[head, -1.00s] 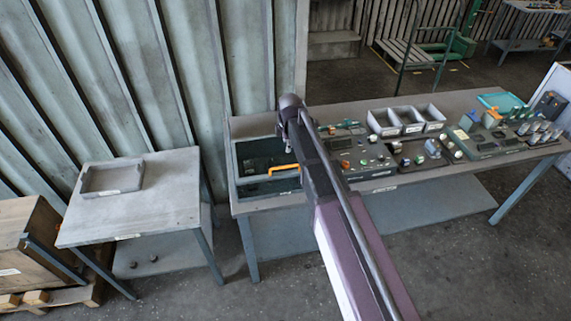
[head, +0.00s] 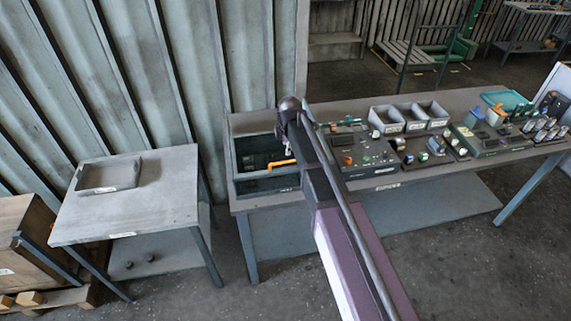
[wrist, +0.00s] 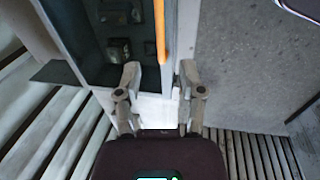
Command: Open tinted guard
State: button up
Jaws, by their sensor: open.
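The tinted guard (head: 262,184) is a dark panel on the grey housing at the left end of the long bench. Its orange handle (head: 281,164) shows left of my arm, which hides part of the housing. In the wrist view, the orange handle (wrist: 160,32) runs down from the top edge, and its lower end lies near the space between my fingertips. Dark tinted guard (wrist: 88,45) lies left of it, with blocky parts visible there. My gripper (wrist: 159,78) is open and empty, its two fingers apart. Contact with the handle cannot be told.
A small side table (head: 150,205) with a shallow grey tray (head: 108,187) stands left, apart from the bench. Grey bins (head: 387,119) and control panels (head: 362,150) fill the bench to the right. A ribbed metal wall (head: 215,60) is close behind the housing.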

aim_at(286, 162)
jog(key=shift+w+a+f+b, duration=0.1)
jog(key=shift+w+f+b, duration=0.15)
jog(key=shift+f+b, duration=1.1)
jog(key=shift+w+a+f+b, duration=0.1)
jog(key=shift+w+f+b, duration=0.2)
jog(key=shift+f+b, duration=1)
jog(key=shift+w+a+f+b, duration=0.1)
jog(key=shift+w+f+b, duration=0.15)
jog(key=shift+f+b, duration=1.1)
jog(key=shift+f, duration=0.15)
grip_shut()
